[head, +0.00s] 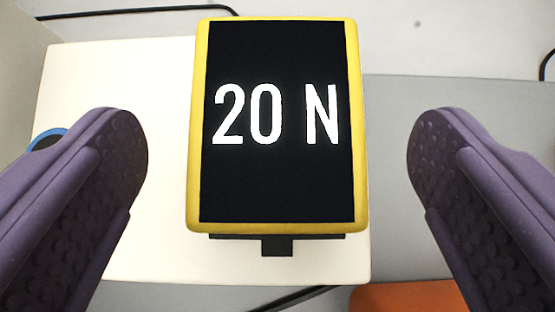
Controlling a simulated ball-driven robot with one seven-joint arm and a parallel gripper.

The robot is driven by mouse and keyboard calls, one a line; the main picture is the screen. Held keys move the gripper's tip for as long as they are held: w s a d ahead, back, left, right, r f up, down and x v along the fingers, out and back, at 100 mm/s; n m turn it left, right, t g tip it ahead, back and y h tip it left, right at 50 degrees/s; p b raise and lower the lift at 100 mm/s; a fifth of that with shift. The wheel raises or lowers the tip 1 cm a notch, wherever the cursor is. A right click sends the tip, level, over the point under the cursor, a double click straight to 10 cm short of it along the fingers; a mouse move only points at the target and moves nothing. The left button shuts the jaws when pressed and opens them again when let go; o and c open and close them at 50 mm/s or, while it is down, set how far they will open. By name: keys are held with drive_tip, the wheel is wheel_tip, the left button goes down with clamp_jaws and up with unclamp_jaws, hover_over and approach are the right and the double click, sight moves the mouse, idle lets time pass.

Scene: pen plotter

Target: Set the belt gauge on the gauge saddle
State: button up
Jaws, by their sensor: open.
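The belt gauge (278,165) is a yellow-framed box with a black face that reads "20 N". It fills the middle of the head view. A small dark piece (277,246) shows below its near edge; I cannot tell whether it belongs to the gauge or to the saddle under it. My gripper (277,165) is open, with one purple finger on each side of the gauge. Clear gaps show between the fingers and the gauge, and neither finger touches it. I cannot make out the gauge saddle for certain.
A cream-white panel (150,235) lies under and left of the gauge, with a grey surface (400,200) to the right. A blue-rimmed round thing (47,138) is partly hidden behind the left finger. An orange thing (408,297) shows at the bottom right. Dark cables run at the edges.

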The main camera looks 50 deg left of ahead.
drive_tip(key=p+v, duration=0.2)
drive_tip(key=v, duration=0.5)
drive_tip(key=w+d+r+m+t+h, duration=0.2)
drive_tip(key=w+d+r+m+t, duration=0.3)
drive_tip(key=w+r, duration=0.6)
drive_tip(key=w+d+r+m+t+h, duration=0.1)
drive_tip(key=w+d+r, duration=0.1)
drive_tip(key=d+r, duration=0.55)
drive_tip(key=w+d+r+t+h, duration=0.1)
drive_tip(key=d+r, duration=0.4)
drive_tip(key=r, duration=0.6)
drive_tip(key=s+d+r+m+h, duration=0.1)
drive_tip(key=s+d+r, duration=0.2)
drive_tip(key=r, duration=0.4)
drive_tip(key=s+d+r+m+t+h, duration=0.1)
drive_tip(key=s+d+r, duration=0.3)
drive_tip(key=d+r, duration=0.2)
drive_tip(key=s+d+r+m+t+h, duration=0.1)
drive_tip(key=d+r, duration=0.4)
drive_tip(key=r, duration=0.5)
drive_tip(key=shift+s+r+m, duration=0.2)
drive_tip(key=shift+s+m, duration=0.4)
drive_tip(key=shift+s, duration=0.55)
